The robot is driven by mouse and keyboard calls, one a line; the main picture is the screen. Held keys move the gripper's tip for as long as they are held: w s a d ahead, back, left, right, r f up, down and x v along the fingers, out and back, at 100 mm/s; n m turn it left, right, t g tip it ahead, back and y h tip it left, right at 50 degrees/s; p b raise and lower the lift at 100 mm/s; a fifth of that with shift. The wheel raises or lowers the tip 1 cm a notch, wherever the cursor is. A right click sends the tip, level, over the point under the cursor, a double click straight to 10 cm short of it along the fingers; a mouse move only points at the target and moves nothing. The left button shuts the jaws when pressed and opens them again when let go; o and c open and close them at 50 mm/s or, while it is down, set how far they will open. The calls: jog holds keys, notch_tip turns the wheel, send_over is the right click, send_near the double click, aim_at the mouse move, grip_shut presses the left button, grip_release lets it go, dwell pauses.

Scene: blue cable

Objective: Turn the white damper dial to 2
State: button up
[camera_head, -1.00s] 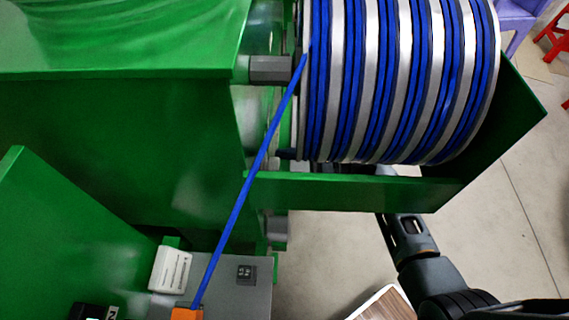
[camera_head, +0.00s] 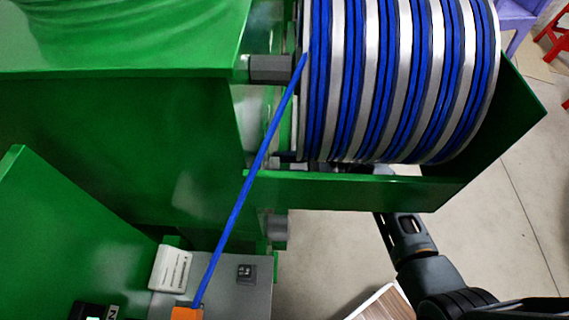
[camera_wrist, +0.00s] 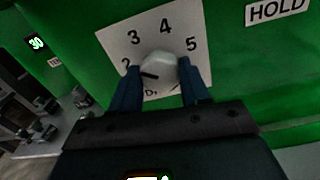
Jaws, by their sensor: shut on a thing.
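The white damper dial (camera_wrist: 160,66) is a round knob on a white plate (camera_wrist: 111,40) fixed to a green panel in the wrist view. The printed numbers 2, 3, 4 and 5 show around it; the lower markings are partly covered. A dark pointer mark on the dial points left, toward or just below the 2. My gripper (camera_wrist: 158,72) is shut on the dial, with one dark blue finger at each side. In the head view the dial and my gripper are hidden behind the drum and green frame.
A drum (camera_head: 395,80) wound with blue cable stands in a green frame (camera_head: 350,192). The blue cable (camera_head: 240,210) runs taut down to an orange block (camera_head: 187,313). A HOLD label (camera_wrist: 277,10) and a lit display (camera_wrist: 37,43) show near the dial.

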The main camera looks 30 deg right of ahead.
jog(key=shift+n, duration=0.3)
jog(key=n+b, duration=0.2)
jog(key=n, duration=0.7)
jog(key=shift+n, duration=0.3)
dwell(0.3)
jog(key=o, duration=1.1)
jog(key=shift+c, duration=0.2)
jog(key=shift+s+d, duration=0.1)
jog(key=b+v, duration=0.1)
jog(key=v, duration=0.6)
jog(key=shift+s+d, duration=0.2)
jog(key=shift+s, duration=0.05)
jog(key=shift+r, duration=0.1)
